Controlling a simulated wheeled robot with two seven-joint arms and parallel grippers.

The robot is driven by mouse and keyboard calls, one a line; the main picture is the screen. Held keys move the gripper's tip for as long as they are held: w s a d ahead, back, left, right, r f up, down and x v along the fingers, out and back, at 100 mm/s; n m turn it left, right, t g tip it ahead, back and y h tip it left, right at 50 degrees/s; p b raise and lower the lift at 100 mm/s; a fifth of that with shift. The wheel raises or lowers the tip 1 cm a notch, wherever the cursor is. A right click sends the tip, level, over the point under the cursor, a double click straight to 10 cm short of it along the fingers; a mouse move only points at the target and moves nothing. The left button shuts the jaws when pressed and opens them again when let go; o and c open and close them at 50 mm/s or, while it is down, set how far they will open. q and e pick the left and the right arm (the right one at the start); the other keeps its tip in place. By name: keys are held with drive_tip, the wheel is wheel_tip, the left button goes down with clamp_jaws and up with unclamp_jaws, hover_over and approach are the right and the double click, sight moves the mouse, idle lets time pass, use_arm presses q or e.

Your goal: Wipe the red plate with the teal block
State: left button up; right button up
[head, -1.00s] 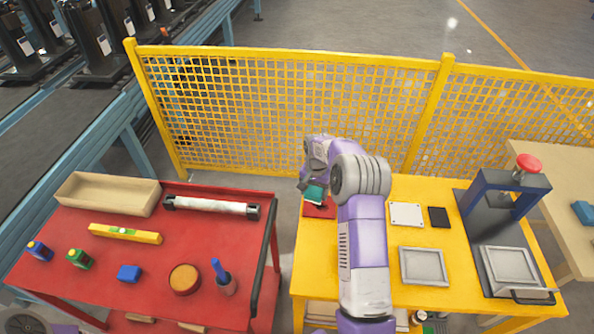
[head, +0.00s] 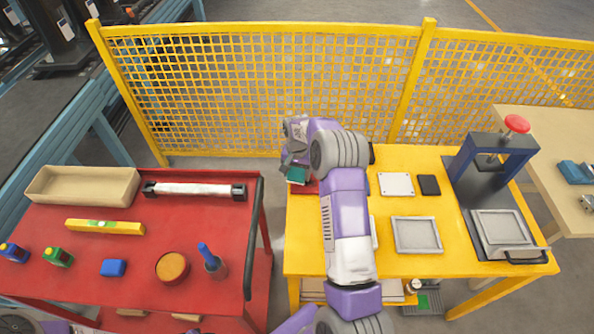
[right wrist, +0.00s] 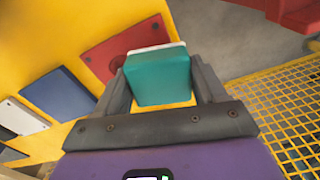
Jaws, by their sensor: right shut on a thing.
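The teal block (right wrist: 160,78), with a pale layer along its far edge, sits between the two fingers of my right gripper (right wrist: 163,85), which is shut on it. In the head view the teal block (head: 297,175) is at the back left of the yellow table, partly hidden by my right gripper (head: 293,162). The red plate (right wrist: 103,56) lies flat on the table, beside and partly behind the block. In the head view only a strip of the red plate (head: 312,187) shows. I cannot tell whether block and plate touch. My left gripper is not in view.
A blue plate (right wrist: 58,94) and a white plate (head: 396,184) lie near the red one on the yellow table (head: 390,263). A yellow mesh fence (head: 260,90) stands close behind. A press (head: 490,165) stands at right; a red cart (head: 100,225) with tools is left.

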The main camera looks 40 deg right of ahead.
drive_tip(key=shift+f+b, duration=0.6)
drive_tip(key=shift+f, duration=0.4)
idle(0.7)
drive_tip(key=shift+s+d+r, duration=0.1)
drive_tip(key=shift+s+d, duration=1.05)
drive_tip(key=shift+d, duration=0.3)
drive_tip(key=shift+s+d, duration=1.3)
drive_tip(key=shift+d, duration=0.15)
drive_tip(key=shift+w, duration=0.1)
drive_tip(key=shift+w+a+f, duration=0.1)
drive_tip(key=shift+w+a, duration=0.5)
drive_tip(key=shift+a, duration=0.2)
drive_tip(key=shift+w+a+f, duration=0.1)
drive_tip(key=shift+w+a, duration=0.5)
drive_tip(key=shift+a, duration=0.2)
drive_tip(key=shift+w+a, duration=1.2)
drive_tip(key=shift+a, duration=0.2)
drive_tip(key=shift+r, duration=0.15)
